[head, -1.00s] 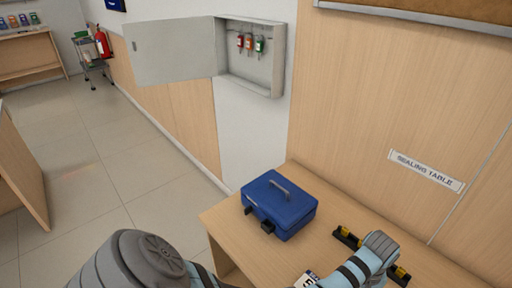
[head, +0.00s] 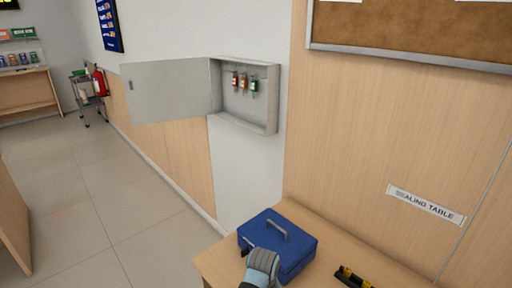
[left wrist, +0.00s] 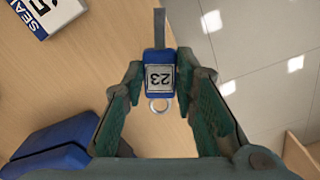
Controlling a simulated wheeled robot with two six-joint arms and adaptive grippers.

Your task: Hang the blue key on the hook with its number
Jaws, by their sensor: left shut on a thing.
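In the left wrist view my left gripper (left wrist: 159,78) is shut on the blue key (left wrist: 159,56). Its blue tag has a white label that appears to read 23, turned in the picture. A metal ring shows at one end and a grey shank at the other. In the head view the grey key cabinet (head: 272,125) hangs on the wall with its door (head: 170,90) open to the left. Red (head: 235,80), orange (head: 243,84) and green (head: 254,85) tagged keys hang inside. Hook numbers are too small to read. My right gripper is not in view.
A blue case (head: 292,250) with a handle stands on the wooden table (head: 335,250), below and right of the cabinet. A black and yellow item (head: 352,278) lies to its right. A white box (left wrist: 45,14) shows in the wrist view.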

